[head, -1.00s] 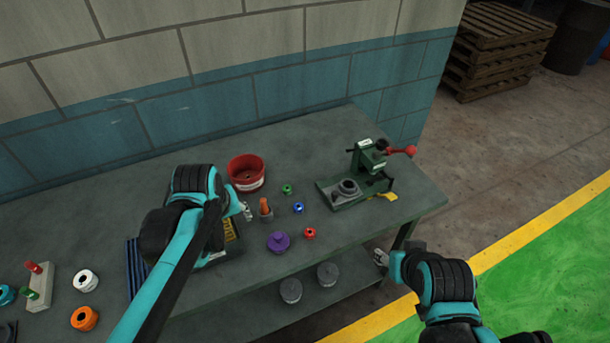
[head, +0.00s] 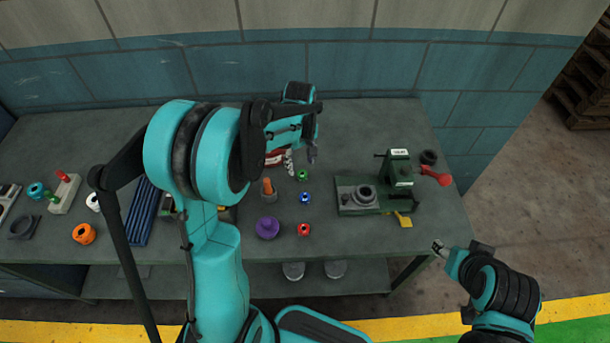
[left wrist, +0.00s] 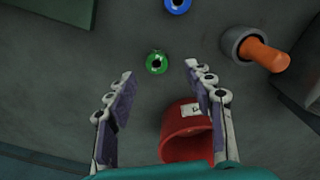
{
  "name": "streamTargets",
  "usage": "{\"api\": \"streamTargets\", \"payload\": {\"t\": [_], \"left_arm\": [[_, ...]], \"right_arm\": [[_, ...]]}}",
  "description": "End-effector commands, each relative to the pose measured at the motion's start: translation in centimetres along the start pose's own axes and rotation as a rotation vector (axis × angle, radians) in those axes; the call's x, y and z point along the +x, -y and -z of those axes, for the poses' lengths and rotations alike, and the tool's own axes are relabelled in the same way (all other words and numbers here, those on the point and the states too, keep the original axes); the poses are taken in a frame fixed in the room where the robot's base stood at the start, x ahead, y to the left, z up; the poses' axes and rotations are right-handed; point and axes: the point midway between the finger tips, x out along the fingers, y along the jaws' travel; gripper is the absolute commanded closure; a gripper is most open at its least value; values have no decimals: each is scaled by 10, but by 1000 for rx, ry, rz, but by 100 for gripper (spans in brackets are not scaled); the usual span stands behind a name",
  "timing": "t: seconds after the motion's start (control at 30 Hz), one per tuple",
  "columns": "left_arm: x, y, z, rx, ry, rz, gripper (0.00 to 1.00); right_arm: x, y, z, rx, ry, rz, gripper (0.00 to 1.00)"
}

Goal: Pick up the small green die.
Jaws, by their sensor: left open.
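The small green die (head: 303,175) lies on the grey workbench, just in front of my left gripper (head: 300,162). In the left wrist view the green die (left wrist: 157,63) shows a dark hole and sits ahead of and between the fingertips of my left gripper (left wrist: 159,70). That gripper is open and empty, with its fingers apart on either side. My right gripper (head: 438,247) hangs at the right, off the bench's front edge, away from the die; I cannot make out its fingers.
A red bin (left wrist: 183,145) stands close to my left fingers. A blue piece (head: 305,197), an orange-topped holder (head: 268,188), a purple knob (head: 267,228) and a red piece (head: 304,230) are near the die. A green press (head: 398,172) stands right.

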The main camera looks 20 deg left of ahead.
Motion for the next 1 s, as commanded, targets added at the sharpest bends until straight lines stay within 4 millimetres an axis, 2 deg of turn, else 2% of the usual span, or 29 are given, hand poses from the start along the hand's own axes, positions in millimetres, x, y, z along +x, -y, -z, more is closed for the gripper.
{"api": "streamTargets", "payload": {"t": [0.37,0.6,0.63,0.8,0.83,1.0], "left_arm": [[50,-5,1,1,-1,-1,47],[53,-5,1,2,-1,-1,47],[52,-5,1,2,-1,-1,50],[52,-5,1,2,-1,-1,95],[52,-5,1,2,-1,-1,100],[52,-5,1,2,-1,-1,100]], "right_arm": [[19,0,-14,0,0,0,51],[18,0,-13,0,0,0,51],[18,0,-13,0,0,0,51],[18,0,-13,0,0,0,51],[18,0,-13,0,0,0,51],[18,0,-13,0,0,0,51]]}}
